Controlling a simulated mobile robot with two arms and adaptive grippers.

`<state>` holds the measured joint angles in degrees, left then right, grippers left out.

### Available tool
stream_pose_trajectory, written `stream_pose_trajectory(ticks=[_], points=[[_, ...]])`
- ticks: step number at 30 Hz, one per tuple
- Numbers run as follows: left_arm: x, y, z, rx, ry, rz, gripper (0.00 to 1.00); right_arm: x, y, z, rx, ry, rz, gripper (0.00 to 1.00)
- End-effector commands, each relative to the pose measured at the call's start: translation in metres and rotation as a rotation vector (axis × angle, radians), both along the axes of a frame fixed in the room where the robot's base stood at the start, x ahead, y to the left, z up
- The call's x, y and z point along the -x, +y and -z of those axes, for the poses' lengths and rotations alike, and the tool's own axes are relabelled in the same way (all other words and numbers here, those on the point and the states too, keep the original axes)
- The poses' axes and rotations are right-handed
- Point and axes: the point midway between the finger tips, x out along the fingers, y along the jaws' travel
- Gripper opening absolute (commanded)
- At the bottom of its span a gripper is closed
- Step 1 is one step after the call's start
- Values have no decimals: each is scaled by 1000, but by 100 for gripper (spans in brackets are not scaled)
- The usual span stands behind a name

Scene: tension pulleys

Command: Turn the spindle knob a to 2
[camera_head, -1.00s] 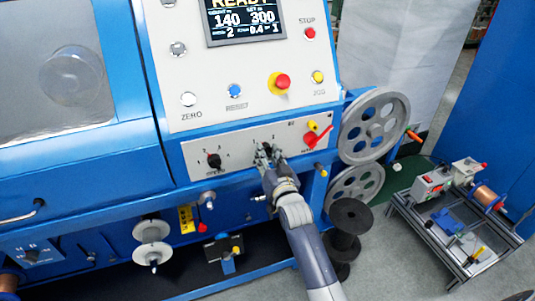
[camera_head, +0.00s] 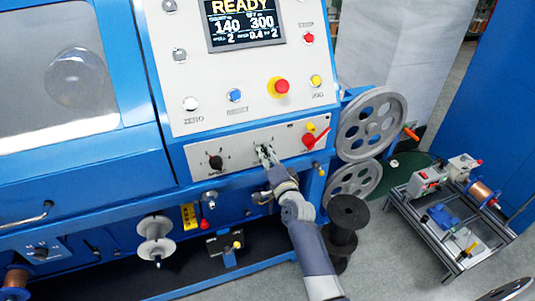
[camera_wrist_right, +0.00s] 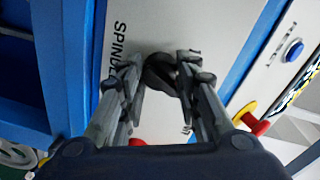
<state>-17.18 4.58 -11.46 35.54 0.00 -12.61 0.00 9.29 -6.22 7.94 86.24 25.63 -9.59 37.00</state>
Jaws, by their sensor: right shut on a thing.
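The spindle knob (camera_wrist_right: 160,72) is a black knob on the lower white panel, with lettering starting "SPIND" beside it in the right wrist view. My right gripper (camera_wrist_right: 162,82) has its two fingers on either side of the knob and is shut on it. In the head view my right gripper (camera_head: 265,153) reaches the panel from below right and mostly hides the knob. The display (camera_head: 243,22) reads READY, 140 and 300, with a small 2 at the bottom right. The knob's pointer is too small to read. My left gripper is not in view.
Another black knob (camera_head: 215,162) sits left on the same panel. Above are a red stop button (camera_head: 281,86) on yellow and a blue button (camera_head: 234,95). Grey pulley wheels (camera_head: 372,125) stand right of the panel.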

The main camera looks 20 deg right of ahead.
Motion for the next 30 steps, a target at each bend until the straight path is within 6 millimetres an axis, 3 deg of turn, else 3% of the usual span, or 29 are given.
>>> stream_pose_trajectory(ticks=[15,30], points=[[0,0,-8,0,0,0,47,0,1,2,-420,5,-3,7],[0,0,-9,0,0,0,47,1,0,3,-565,6,-2,10]])
